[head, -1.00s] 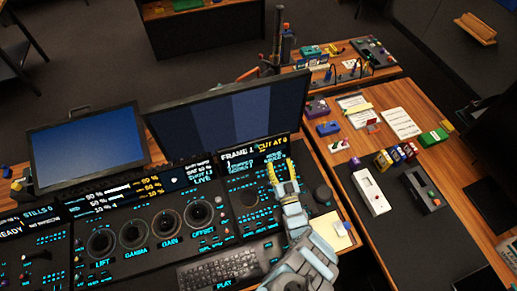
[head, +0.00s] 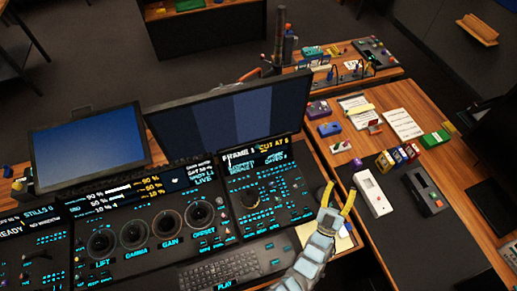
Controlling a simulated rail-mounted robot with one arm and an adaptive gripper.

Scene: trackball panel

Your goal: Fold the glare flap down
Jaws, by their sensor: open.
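The black trackball panel (head: 262,203) has cyan-lit keys and a yellow-ringed round control. A small lit display (head: 255,158) reading "FRAME" runs along its back edge. I cannot clearly pick out the glare flap as a separate part. My gripper (head: 338,194) has two yellow fingers spread apart and is empty. It is over the area to the right of the panel's lit keys, apart from the display. My gripper and arm hide part of the panel's right side and the desk beside it.
A large monitor (head: 232,112) stands close behind the panel. A keyboard (head: 222,269) lies in front. More consoles with several dials (head: 135,234) are at left. The right desk holds a white box (head: 372,193), a dark box (head: 424,190) and several small items.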

